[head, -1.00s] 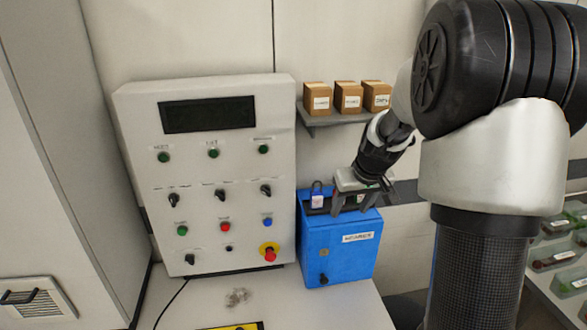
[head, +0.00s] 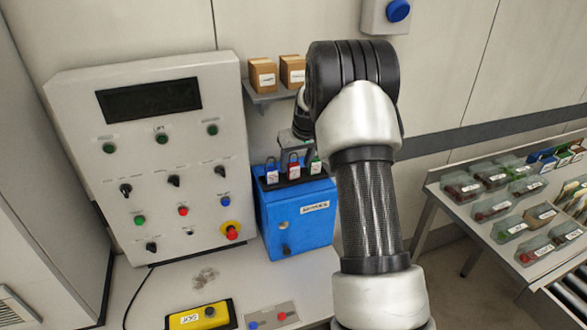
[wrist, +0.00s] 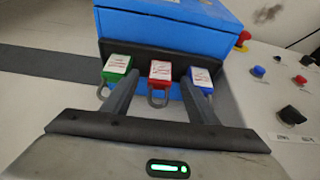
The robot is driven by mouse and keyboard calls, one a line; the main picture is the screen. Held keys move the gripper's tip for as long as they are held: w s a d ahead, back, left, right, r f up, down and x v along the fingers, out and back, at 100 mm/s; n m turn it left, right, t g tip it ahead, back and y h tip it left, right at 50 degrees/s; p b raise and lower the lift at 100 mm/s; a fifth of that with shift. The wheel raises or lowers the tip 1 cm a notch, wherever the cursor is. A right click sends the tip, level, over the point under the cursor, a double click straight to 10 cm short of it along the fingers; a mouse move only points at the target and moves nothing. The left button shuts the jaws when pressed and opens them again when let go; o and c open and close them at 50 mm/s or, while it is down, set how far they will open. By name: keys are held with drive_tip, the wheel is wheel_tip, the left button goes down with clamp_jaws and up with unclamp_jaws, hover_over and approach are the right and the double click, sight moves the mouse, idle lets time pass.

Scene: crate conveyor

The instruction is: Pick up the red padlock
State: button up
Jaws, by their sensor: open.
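The red padlock (head: 294,171) stands between the blue padlock (head: 272,176) and the green padlock (head: 315,166) in a dark holder on the blue box (head: 295,215). In the wrist view, the red padlock (wrist: 160,71) is in the middle, with a white label and a grey shackle. My gripper (wrist: 160,82) is open and empty, with a finger on each side of the red padlock. The fingers appear between it and its neighbours; I cannot tell whether they touch anything. In the head view, my arm partly hides the gripper (head: 292,148).
A control panel (head: 157,100) stands left of the blue box. A shelf with boxes (head: 262,76) hangs above. A yellow box (head: 200,316) lies on the table in front. A rack of bins (head: 484,208) stands at the right.

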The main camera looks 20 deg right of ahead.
sight(294, 164)
drive_tip(key=x, duration=0.3)
drive_tip(key=shift+w, duration=0.35)
drive_tip(key=c, duration=1.2)
drive_tip(key=shift+r, duration=0.15)
